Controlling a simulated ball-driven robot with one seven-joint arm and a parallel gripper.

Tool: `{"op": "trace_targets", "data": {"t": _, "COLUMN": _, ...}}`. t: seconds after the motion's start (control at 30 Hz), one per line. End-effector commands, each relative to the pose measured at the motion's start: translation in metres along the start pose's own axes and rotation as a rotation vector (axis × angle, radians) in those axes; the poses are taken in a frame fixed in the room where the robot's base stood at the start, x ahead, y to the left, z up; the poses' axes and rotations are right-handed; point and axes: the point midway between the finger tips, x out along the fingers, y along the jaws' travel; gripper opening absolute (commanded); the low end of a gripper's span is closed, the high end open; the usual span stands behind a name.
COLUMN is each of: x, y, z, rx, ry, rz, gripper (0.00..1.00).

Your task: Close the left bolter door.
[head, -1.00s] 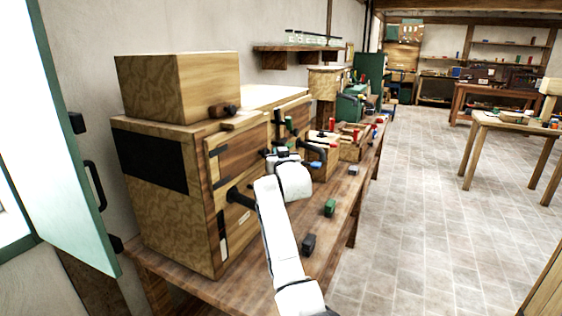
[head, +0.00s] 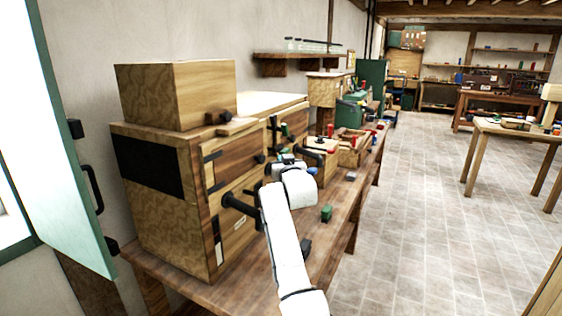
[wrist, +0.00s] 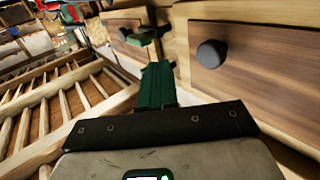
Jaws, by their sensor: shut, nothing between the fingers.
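The bolter is a large wooden cabinet (head: 165,215) at the left end of the bench. Its left door (head: 232,160), a brown panel with black hinges on its left edge and a dark round knob, lies near the plane of the cabinet front. I cannot tell whether a small gap remains. In the wrist view the door with a black knob (wrist: 212,53) fills the upper right. My gripper (wrist: 158,80) has dark green fingers, shut and empty, pointing at the frame between that panel and another door (wrist: 122,38) to its left. In the head view my wrist partly hides the gripper.
A wooden box (head: 178,90) stands on the cabinet. A green block (head: 326,213) lies on the bench (head: 340,232); a dark block is partly behind my arm. Several machines stand farther along it. An open window shutter (head: 72,160) is at left.

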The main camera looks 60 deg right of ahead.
Motion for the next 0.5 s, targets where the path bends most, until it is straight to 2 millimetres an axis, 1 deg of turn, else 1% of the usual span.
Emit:
{"op": "trace_targets", "data": {"t": 0.23, "x": -0.019, "y": 0.026, "z": 0.002, "rx": 0.001, "ry": -0.001, "rz": 0.001, "gripper": 0.00}}
{"op": "trace_targets", "data": {"t": 0.5, "x": -0.046, "y": 0.062, "z": 0.002, "rx": 0.000, "ry": 0.000, "rz": 0.002, "gripper": 0.00}}
